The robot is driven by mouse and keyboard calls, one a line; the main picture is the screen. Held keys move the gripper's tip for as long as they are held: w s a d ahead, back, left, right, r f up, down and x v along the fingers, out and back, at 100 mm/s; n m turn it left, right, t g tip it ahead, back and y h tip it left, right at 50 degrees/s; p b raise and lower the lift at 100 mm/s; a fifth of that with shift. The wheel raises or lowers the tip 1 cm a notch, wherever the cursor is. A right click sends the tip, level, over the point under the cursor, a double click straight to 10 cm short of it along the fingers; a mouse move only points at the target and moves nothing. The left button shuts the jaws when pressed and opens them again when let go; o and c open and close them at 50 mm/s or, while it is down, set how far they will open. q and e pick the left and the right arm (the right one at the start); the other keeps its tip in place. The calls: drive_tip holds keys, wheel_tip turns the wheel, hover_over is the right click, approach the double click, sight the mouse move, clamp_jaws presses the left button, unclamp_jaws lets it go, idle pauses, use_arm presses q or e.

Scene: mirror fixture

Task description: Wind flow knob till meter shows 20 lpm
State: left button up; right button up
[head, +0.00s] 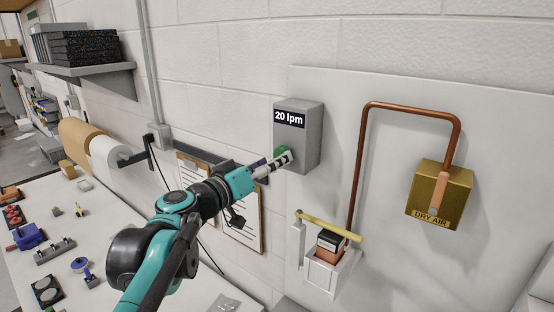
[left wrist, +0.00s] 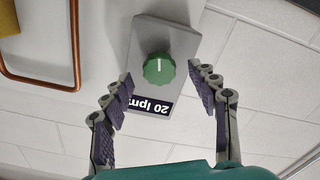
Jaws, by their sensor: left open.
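In the left wrist view the picture is turned over: the green knob (left wrist: 159,69) with a white line faces me on the grey box (left wrist: 185,38), and the sign (left wrist: 150,106) is upside down. My left gripper (left wrist: 167,80) is open, its fingers on either side of the knob, apart from it in that view. My right gripper is not in view.
A copper pipe (head: 412,106) runs to a gold "DRY AIR" box (head: 440,190). Below stands a white holder (head: 325,278) with a dark and orange block and a yellow bar (head: 328,225). Clipboards (head: 243,222) hang behind my arm. The bench (head: 110,215) holds several small fixtures.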

use_arm(q)
drive_tip(key=v, duration=0.9)
drive_tip(key=shift+s, duration=0.2)
drive_tip(key=shift+a, duration=0.1)
